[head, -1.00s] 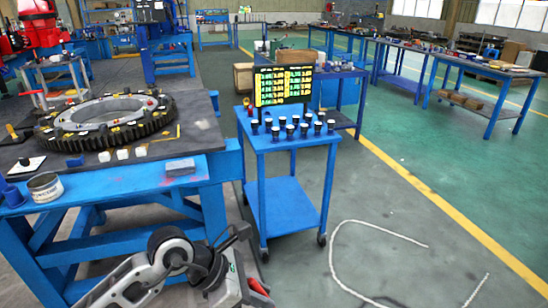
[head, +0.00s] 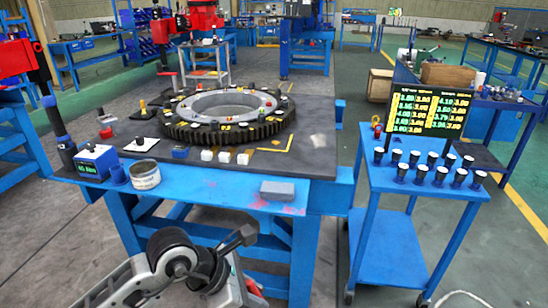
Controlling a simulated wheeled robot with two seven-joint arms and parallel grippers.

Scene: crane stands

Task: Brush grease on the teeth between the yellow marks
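A large dark toothed ring gear (head: 215,134) lies flat on the dark top of a blue workbench, teeth outward. Small yellow spots show on its face, but I cannot tell which are the marks on the teeth. An open tin (head: 145,175) with a pale label stands at the bench's front left edge, with a blue cup (head: 118,174) beside it. I cannot make out a brush for certain. My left gripper (head: 243,240) is low in front of the bench, apart from the gear and tin; its finger opening is unclear. My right gripper is out of view.
A grey block (head: 277,191) lies on the bench's front edge. White cubes (head: 225,156) sit before the gear. A box with a green display (head: 96,162) stands at left. A blue trolley (head: 420,183) at right carries several black cups and a number board (head: 427,105).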

